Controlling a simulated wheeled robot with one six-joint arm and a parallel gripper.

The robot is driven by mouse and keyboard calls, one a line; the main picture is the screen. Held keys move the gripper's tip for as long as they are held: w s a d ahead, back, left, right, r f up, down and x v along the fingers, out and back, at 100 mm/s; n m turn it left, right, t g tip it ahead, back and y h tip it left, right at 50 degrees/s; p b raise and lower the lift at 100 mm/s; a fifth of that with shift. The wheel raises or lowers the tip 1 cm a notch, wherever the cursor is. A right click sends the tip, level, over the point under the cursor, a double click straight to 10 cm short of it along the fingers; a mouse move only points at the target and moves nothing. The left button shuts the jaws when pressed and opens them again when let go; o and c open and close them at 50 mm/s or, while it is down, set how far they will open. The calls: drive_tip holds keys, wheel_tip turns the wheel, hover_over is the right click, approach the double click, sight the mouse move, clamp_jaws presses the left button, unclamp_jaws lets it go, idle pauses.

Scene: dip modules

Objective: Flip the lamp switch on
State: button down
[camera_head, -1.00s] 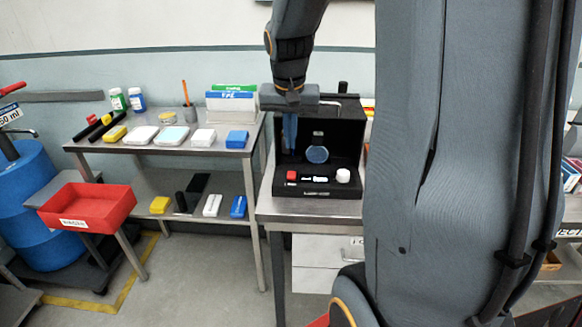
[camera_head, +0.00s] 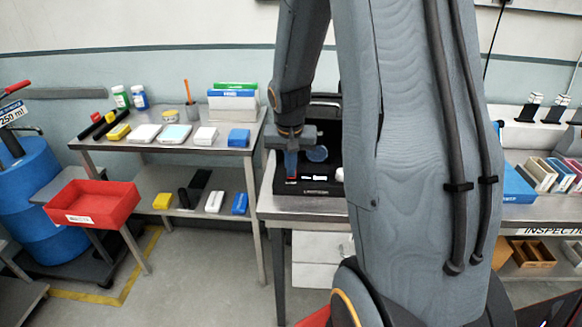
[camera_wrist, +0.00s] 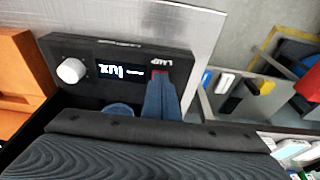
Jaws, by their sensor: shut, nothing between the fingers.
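The black lamp box (camera_head: 322,187) stands on a metal table, with a low control panel at its front. In the wrist view the panel (camera_wrist: 135,55) carries a white knob (camera_wrist: 71,71), a lit display (camera_wrist: 112,72) and a small red switch (camera_wrist: 159,72) under the label LAMP. My gripper (camera_wrist: 160,82) is shut and empty, its blue fingers pointing at the switch and covering most of it. In the head view my gripper (camera_head: 291,176) is down at the panel's left end. I cannot tell whether the fingertips touch the switch or which way it is tilted.
A round bluish disc (camera_head: 317,154) stands inside the box behind the panel, close to the fingers. A side table (camera_head: 170,150) with small boxes and bottles is at the left. A red bin (camera_head: 92,204) is in front of it.

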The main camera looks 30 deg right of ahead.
drive_tip(key=shift+s+a+f+b, duration=0.1)
drive_tip(key=shift+s+f+b, duration=0.05)
drive_tip(key=shift+f+b, duration=0.25)
drive_tip(key=shift+r, duration=0.1)
drive_tip(key=shift+w+d+r+p, duration=0.35)
drive_tip(key=shift+w+d+p, duration=0.1)
drive_tip(key=shift+w, duration=0.15)
drive_tip(key=shift+r, duration=0.15)
